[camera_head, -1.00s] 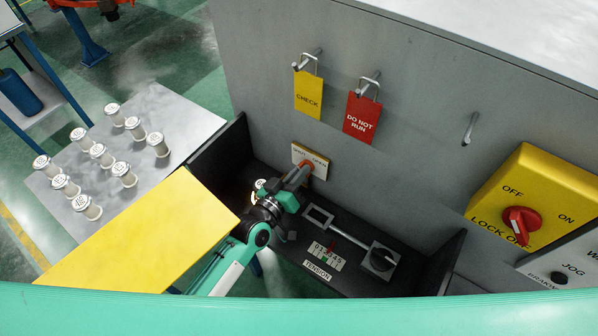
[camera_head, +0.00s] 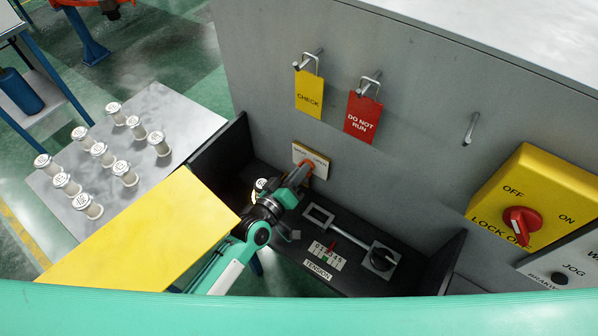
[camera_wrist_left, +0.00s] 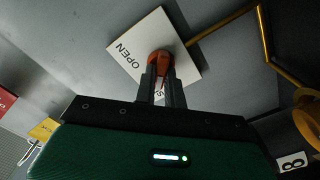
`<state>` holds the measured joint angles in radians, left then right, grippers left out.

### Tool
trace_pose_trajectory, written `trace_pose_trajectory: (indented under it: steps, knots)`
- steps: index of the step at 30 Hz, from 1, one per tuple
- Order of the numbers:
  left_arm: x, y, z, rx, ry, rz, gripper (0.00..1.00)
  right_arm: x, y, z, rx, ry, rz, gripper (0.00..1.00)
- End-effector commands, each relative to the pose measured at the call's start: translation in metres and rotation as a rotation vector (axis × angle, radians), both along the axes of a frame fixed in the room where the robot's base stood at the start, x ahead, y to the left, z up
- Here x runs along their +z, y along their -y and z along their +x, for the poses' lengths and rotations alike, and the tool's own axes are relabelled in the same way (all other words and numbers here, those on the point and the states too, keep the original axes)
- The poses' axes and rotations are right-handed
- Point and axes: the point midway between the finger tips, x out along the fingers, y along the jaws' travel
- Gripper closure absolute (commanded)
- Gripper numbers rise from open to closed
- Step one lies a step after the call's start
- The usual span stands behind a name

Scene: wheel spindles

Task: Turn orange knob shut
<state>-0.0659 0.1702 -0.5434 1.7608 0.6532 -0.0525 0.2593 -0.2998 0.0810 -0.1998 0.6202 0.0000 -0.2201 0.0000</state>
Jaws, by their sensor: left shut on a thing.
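The orange knob (camera_head: 309,167) is on a white plate (camera_head: 299,152) on the grey machine wall. In the left wrist view the knob (camera_wrist_left: 159,58) sits between the fingertips, and the plate (camera_wrist_left: 178,30) reads OPEN, with another word mostly hidden behind the fingers. My left gripper (camera_head: 303,174) reaches it from the lower left. It also shows in the left wrist view (camera_wrist_left: 160,72), shut on the knob. Much of the knob is hidden by the fingers. My right gripper is not in view.
A black tray-like recess (camera_head: 345,284) below holds a TENSION scale (camera_head: 326,255) and a dark knob (camera_head: 382,259). CHECK (camera_head: 309,97) and DO NOT RUN (camera_head: 361,118) tags hang above. A yellow panel (camera_head: 190,215) and several white spools (camera_head: 104,155) are left.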

Motion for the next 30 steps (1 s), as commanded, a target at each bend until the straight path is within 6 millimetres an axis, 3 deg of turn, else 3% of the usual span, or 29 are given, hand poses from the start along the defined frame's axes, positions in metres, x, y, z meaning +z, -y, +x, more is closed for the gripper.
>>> trace_pose_trajectory:
  steps: [1,4,17,30]
  knots:
    - [0.001,0.0,0.001,0.001,0.001,-0.003,0.85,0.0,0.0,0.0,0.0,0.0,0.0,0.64]
    - [0.001,0.0,0.001,0.001,0.001,-0.002,0.67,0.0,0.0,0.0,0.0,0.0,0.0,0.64]
    - [-0.001,-0.006,-0.009,0.001,0.001,0.0,0.67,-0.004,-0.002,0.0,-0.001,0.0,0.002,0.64]
    - [-0.003,-0.054,-0.08,0.0,-0.001,0.001,0.67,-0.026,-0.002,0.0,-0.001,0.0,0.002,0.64]
